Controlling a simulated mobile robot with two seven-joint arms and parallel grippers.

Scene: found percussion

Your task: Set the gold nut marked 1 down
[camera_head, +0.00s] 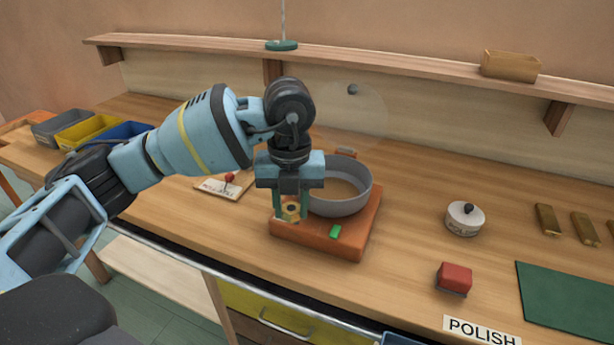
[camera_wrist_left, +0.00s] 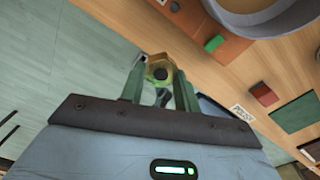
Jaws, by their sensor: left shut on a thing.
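The gold nut (camera_head: 291,211) is between the green fingers of my left gripper (camera_head: 289,212), which is shut on it. In the left wrist view the nut (camera_wrist_left: 160,70) shows as a gold hexagonal ring with a dark hole, between the fingertips (camera_wrist_left: 160,85). I cannot read a mark on it. In the head view the gripper points down over the front left part of an orange-brown base (camera_head: 345,240). I cannot tell whether the nut touches it. My right gripper is not in view.
A grey round pan (camera_head: 350,206) stands on the base beside the gripper, with a green block (camera_head: 335,231) in front. Coloured bins (camera_head: 88,131) stand left.

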